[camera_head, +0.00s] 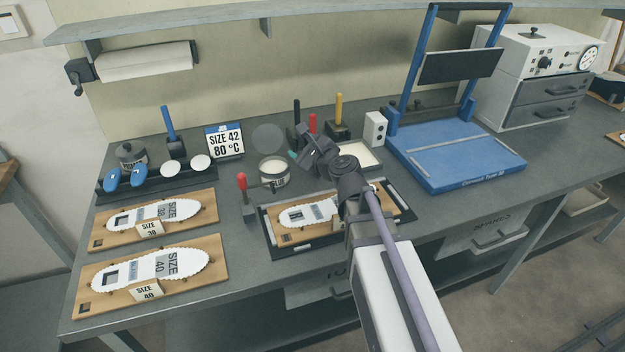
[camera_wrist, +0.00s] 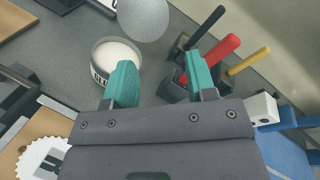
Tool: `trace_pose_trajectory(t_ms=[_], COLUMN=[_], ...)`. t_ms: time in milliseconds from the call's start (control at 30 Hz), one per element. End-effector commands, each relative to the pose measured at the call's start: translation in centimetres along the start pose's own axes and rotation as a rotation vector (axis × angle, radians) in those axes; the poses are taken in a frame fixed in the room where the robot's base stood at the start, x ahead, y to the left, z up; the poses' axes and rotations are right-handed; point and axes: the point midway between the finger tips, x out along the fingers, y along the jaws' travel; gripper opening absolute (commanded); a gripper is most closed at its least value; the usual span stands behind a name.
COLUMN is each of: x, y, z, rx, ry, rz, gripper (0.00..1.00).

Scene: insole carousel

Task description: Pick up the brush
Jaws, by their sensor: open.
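Several handled tools stand in dark holders at the back of the bench, with their working ends hidden, so I cannot tell which is the brush. A black handle (camera_head: 297,111) (camera_wrist: 206,26), a red handle (camera_head: 312,122) (camera_wrist: 216,52) and a yellow handle (camera_head: 339,106) (camera_wrist: 249,61) stand there. A blue handle (camera_head: 169,122) stands farther left. My gripper (camera_head: 295,155) (camera_wrist: 160,75) is open and empty, with teal fingers. It is above the bench near the white-filled pot (camera_head: 273,171) (camera_wrist: 117,52), in front of the black and red handles.
A dark tray (camera_head: 267,240) with an insole board lies below my arm. A red-handled tool (camera_head: 243,190) stands left of it. A blue press (camera_head: 450,170) and a small white box (camera_head: 375,128) are to the right. A grey disc (camera_wrist: 143,17) stands behind the pot.

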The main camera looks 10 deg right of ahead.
Motion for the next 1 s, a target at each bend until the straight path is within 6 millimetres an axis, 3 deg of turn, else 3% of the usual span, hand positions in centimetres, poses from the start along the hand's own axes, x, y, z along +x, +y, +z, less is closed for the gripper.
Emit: trace_pose_trajectory(t_ms=[33, 100, 200, 633, 900, 1000], x=[1.0, 1.1, 0.8, 3.2, 7.6, 7.8], y=[-0.3, -2.3, -3.8, -5.1, -6.8, -6.9], z=[-3.4, -4.8, -5.5, -5.2, -5.2, -5.1], rx=[0.215, 0.477, 0.647, 0.659, 0.657, 0.657], ry=[-0.015, -0.038, -0.056, -0.057, -0.057, -0.057], rz=[-0.116, -0.245, -0.326, -0.331, -0.33, -0.33], gripper=[0.51, 0.51, 0.51, 0.51, 0.51, 0.51])
